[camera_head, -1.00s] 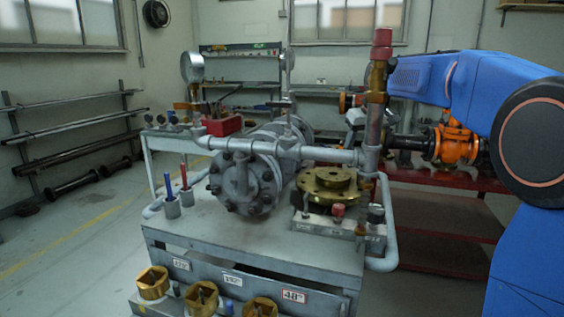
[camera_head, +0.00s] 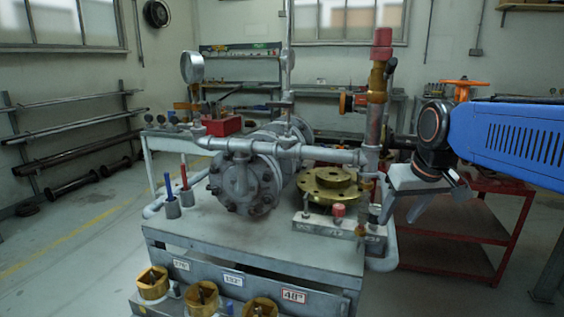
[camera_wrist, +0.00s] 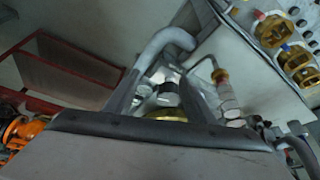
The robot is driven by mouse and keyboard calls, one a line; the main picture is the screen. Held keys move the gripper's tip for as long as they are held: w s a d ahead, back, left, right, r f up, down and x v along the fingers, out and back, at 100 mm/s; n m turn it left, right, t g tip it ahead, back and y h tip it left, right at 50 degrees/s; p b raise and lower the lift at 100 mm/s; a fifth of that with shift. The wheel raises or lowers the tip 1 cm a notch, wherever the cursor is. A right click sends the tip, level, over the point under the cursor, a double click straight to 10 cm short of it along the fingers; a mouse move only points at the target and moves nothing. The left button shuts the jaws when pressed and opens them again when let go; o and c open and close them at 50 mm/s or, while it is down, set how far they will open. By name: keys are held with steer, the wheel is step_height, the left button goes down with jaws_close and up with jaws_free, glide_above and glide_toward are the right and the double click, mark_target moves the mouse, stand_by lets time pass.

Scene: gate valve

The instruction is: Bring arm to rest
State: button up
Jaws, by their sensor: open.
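My gripper (camera_head: 422,208) is open and empty in the head view. It hangs from the end of my blue arm, right of the grey cart, with its fingers pointing down. It is in front of the red table and looks apart from the pipework, though the exact gap cannot be told. In the wrist view my gripper (camera_wrist: 163,85) spans the lower picture, with nothing clearly between its fingers. The gate valve's orange handwheel (camera_head: 465,83) shows above my arm; the arm hides most of the valve body. Orange valve parts (camera_wrist: 22,130) also show at the wrist view's left edge.
The grey cart (camera_head: 270,245) carries a grey pump, a brass flange (camera_head: 328,186) and a tall pipe with a red cap (camera_head: 382,42), close to my gripper's left. The red table (camera_head: 455,220) stands behind my arm.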

steer(key=s+f, duration=0.7)
steer(key=s, duration=0.2)
steer(key=s+d+f+m, duration=0.1)
steer(key=s+f, duration=0.6)
steer(key=s, duration=0.3)
steer(key=shift+d, duration=0.25)
